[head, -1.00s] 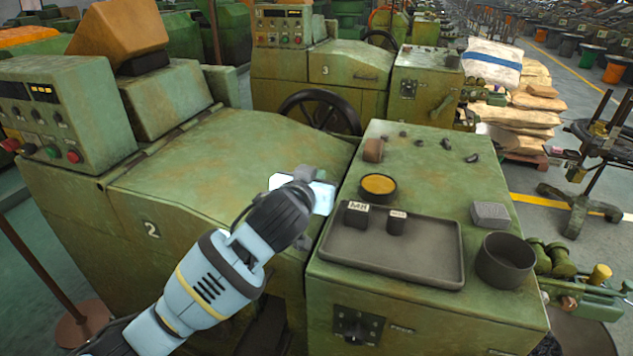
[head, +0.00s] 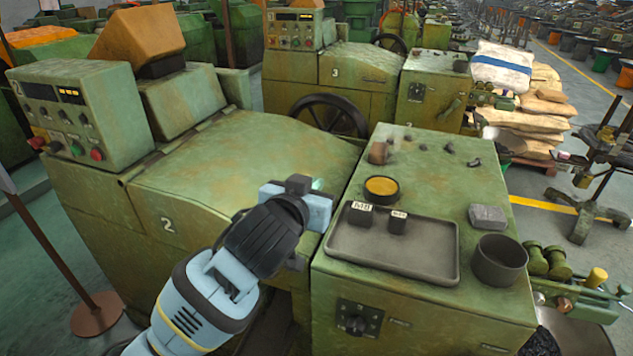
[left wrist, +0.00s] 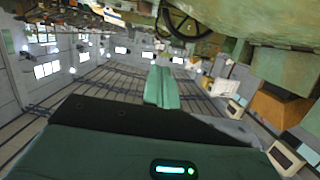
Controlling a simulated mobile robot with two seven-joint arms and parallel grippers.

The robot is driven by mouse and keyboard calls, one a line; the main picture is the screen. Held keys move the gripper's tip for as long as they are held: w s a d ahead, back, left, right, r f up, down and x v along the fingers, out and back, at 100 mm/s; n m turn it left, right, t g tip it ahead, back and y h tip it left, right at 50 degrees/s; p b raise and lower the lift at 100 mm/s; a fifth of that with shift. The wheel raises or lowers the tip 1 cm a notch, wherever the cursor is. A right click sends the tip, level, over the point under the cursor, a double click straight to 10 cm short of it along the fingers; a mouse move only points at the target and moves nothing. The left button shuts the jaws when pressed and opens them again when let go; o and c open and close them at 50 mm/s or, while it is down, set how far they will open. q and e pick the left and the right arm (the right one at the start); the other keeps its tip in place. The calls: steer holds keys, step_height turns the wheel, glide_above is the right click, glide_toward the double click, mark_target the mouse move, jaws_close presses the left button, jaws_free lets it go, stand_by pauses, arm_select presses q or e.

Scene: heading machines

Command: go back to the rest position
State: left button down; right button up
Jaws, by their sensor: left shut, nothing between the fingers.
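My left gripper (head: 298,186) shows in the head view, over the right end of the sloped green cover of machine 2 (head: 225,175) and left of the control cabinet (head: 335,285). It is shut and empty. In the left wrist view its closed fingers (left wrist: 162,88) show as a pale green block, with the hall tilted behind them. I cannot tell its exact height above the cover. My right gripper is in neither view.
The cabinet top holds a dark tray (head: 435,250) with two small labelled blocks, a yellow-topped round dish (head: 381,188), a grey block (head: 487,216) and a dark cup (head: 499,260). A handwheel (head: 328,115) stands behind. A post (head: 45,245) rises at left.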

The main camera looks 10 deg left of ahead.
arm_select(q)
steer(key=s+a+f+g, duration=0.35)
steer(key=s+f, duration=0.55)
steer(key=f, duration=0.3)
steer(key=s+a+f+g, duration=0.35)
steer(key=s+f, duration=0.55)
steer(key=f, duration=0.3)
steer(key=s+a+f+g+y, duration=0.1)
steer(key=s+a+f+g, duration=0.15)
steer(key=s, duration=0.55)
steer(key=s+a+f+g, duration=0.1)
steer(key=s+f+g, duration=0.15)
steer(key=s, duration=0.55)
steer(key=s+a+f+g+y, duration=0.1)
steer(key=s+f+g, duration=0.15)
steer(key=s, duration=0.55)
steer(key=w+d+f+t+h, duration=0.2)
steer(key=w+f+t, duration=0.4)
steer(key=f+t, duration=0.2)
steer(key=shift+d+f, duration=0.35)
steer(key=shift+f, duration=0.8)
steer(key=shift+w, duration=0.1)
steer(key=shift+a, duration=0.1)
